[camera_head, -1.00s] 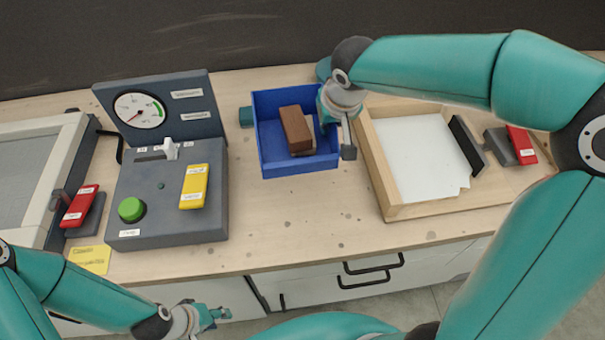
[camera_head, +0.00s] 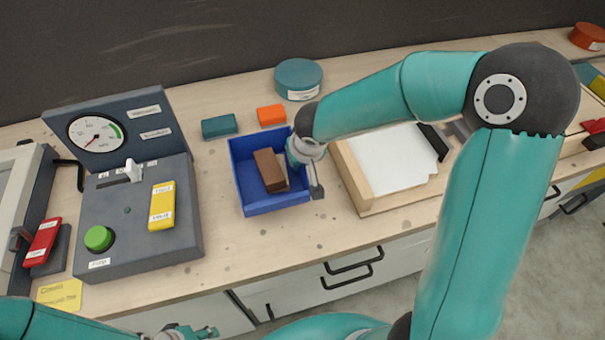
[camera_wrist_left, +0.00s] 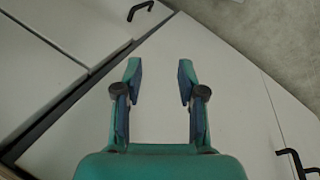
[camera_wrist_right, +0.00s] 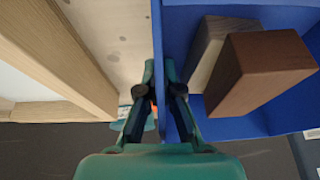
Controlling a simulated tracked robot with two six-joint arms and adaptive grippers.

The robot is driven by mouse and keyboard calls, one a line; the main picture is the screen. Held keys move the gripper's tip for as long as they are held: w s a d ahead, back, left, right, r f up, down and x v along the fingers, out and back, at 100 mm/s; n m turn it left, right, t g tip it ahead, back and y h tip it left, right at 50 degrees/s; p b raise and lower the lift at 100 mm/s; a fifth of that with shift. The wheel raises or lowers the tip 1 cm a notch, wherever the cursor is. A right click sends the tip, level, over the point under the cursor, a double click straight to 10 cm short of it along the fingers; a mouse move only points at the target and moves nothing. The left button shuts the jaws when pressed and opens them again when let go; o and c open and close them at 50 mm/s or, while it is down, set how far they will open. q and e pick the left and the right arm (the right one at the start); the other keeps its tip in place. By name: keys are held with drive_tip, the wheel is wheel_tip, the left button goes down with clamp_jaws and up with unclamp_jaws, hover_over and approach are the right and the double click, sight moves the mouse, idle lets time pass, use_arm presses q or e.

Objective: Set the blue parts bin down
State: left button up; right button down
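The blue parts bin (camera_head: 274,206) is over the bench between the grey gauge box and the wooden tray. A brown block (camera_head: 268,170) and a paler block beside it lie inside. My right gripper (camera_head: 303,170) is at the bin's right wall. In the right wrist view my right gripper (camera_wrist_right: 160,75) has one finger on each side of the bin's wall (camera_wrist_right: 170,30) and is shut on it. The bin looks level and close to the bench top; I cannot tell whether its base touches. My left gripper (camera_wrist_left: 159,78) is open and empty, low in front of the cabinet.
A teal block (camera_head: 219,126), an orange block (camera_head: 271,115) and a round teal container (camera_head: 298,79) stand behind the bin. The gauge box (camera_head: 140,225) is left, the wooden tray (camera_head: 372,205) close right. Bare bench top (camera_head: 270,240) lies in front.

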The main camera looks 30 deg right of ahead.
sight(300, 175)
drive_tip(key=shift+f+b, duration=0.65)
drive_tip(key=shift+f, duration=1.65)
drive_tip(key=c, duration=1.8)
unclamp_jaws()
drive_tip(key=o, duration=0.5)
